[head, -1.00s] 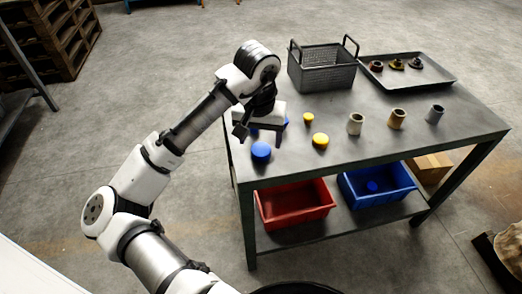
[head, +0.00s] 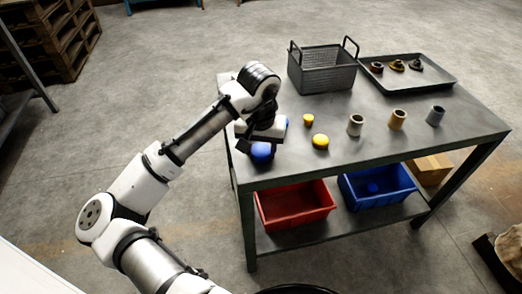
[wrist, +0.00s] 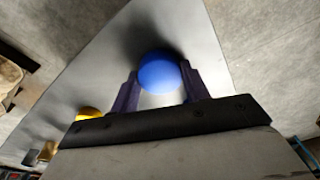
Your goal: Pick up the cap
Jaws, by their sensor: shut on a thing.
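A round blue cap (head: 262,152) is near the left front edge of the grey table (head: 375,145). My gripper (wrist: 158,82) is shut on this cap, with one finger on each side of it in the wrist view, where the cap (wrist: 160,70) shows as a smooth blue dome. In the head view the gripper and wrist hide the cap's upper part. I cannot tell whether the cap still touches the tabletop. A yellow cap (head: 321,142) and a smaller yellow piece (head: 308,119) stand to its right.
Several small cylinders, including a tan one (head: 397,120), stand to the right. A grey wire basket (head: 322,72) and a tray (head: 440,85) with small parts are at the back. A red bin (head: 295,208) and a blue bin (head: 378,188) sit on the lower shelf.

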